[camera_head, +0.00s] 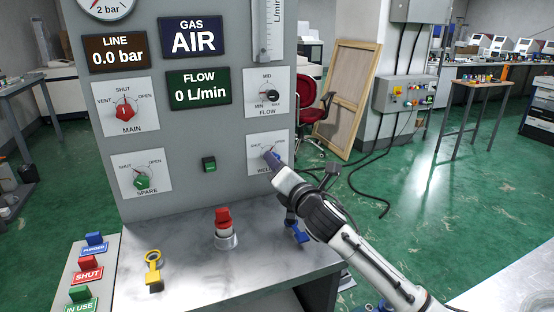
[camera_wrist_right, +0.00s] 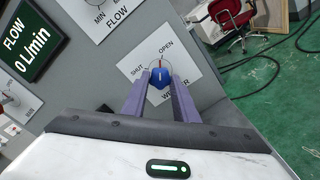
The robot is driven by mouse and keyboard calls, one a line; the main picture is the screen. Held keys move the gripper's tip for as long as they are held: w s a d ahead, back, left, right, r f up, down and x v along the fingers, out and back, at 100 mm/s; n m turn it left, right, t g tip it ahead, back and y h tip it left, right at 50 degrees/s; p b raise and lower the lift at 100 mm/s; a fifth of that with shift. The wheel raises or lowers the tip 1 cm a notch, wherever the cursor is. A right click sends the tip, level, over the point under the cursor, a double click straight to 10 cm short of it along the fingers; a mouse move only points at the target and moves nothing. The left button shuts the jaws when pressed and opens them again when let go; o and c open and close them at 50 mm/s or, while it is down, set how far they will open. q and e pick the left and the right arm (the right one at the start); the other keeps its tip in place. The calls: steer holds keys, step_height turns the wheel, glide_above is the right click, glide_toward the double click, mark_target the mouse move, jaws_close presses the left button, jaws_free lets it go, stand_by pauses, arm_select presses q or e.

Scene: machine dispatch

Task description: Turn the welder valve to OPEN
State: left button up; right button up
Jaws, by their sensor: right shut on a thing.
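The welder valve is a blue knob (camera_wrist_right: 160,78) on a white plate on the grey panel, with SHUT and OPEN printed around it. In the wrist view a red mark shows at the knob's upper side, toward OPEN; whether it is the knob's pointer I cannot tell. My right gripper (camera_head: 272,160) reaches the welder plate (camera_head: 281,147) from the lower right and hides most of the knob in the head view. In the wrist view its two purple-grey fingers lie on either side of the knob, shut on it. My left gripper is not in view.
The FLOW knob (camera_head: 270,97) sits above, the red MAIN knob (camera_head: 124,112) and green SPARE knob (camera_head: 142,182) to the left. A red-capped button (camera_head: 223,222), a yellow key-like tag (camera_head: 153,268) and a blue item (camera_head: 298,232) are on the ledge (camera_head: 195,262).

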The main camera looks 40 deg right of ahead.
steer(key=shift+m+p, duration=0.3)
steer(key=shift+m, duration=0.6)
steer(key=o, duration=1.1)
steer(key=shift+c, duration=0.2)
steer(key=shift+s, duration=0.1)
steer(key=v, duration=1)
steer(key=shift+b, duration=0.4)
